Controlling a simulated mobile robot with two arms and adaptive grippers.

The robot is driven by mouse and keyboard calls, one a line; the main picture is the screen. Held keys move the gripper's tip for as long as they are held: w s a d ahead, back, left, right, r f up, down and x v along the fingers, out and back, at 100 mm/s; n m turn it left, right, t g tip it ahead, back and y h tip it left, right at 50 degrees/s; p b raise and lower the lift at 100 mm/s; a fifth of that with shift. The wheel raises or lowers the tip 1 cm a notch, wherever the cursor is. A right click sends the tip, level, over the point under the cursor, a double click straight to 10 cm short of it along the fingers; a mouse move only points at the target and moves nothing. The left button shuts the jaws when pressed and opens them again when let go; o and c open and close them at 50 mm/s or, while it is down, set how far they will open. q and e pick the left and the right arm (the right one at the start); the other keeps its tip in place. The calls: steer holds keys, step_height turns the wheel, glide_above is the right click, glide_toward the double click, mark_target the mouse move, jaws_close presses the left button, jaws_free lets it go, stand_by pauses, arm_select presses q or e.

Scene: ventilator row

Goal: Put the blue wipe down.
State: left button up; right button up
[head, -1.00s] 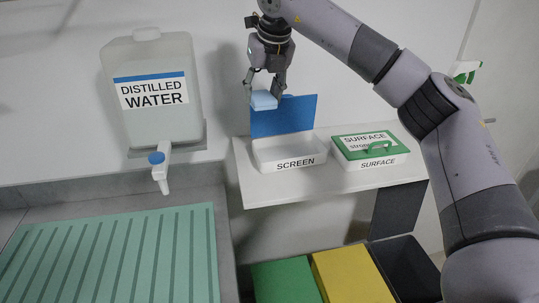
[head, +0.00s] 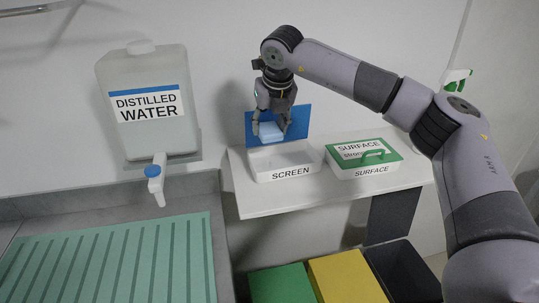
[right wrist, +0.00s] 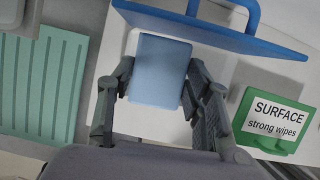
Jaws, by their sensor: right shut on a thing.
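The blue wipe (head: 271,132) is a pale blue folded pad held between the fingers of my right gripper (head: 271,128). It hangs just above the white SCREEN box (head: 285,172), in front of that box's raised blue lid (head: 294,122). In the right wrist view the wipe (right wrist: 159,70) lies flat between the two fingers of my right gripper (right wrist: 160,88), with the blue lid (right wrist: 215,28) beyond it. The inside of the SCREEN box is partly seen and looks white. My left gripper is out of view.
A SURFACE box (head: 362,170) with a closed green lid (head: 384,153) stands to the right on the white shelf (head: 270,203). A distilled water tank (head: 150,135) with a tap is at left, above a green ribbed mat (head: 110,260). Green (head: 281,285) and yellow (head: 345,278) bins are below.

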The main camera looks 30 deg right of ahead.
step_height(320, 180, down, 5)
steer(key=shift+f+p, duration=0.2)
steer(key=shift+p, duration=0.4)
steer(key=shift+f+p, duration=0.5)
steer(key=shift+f, duration=1.95)
steer(key=o, duration=1)
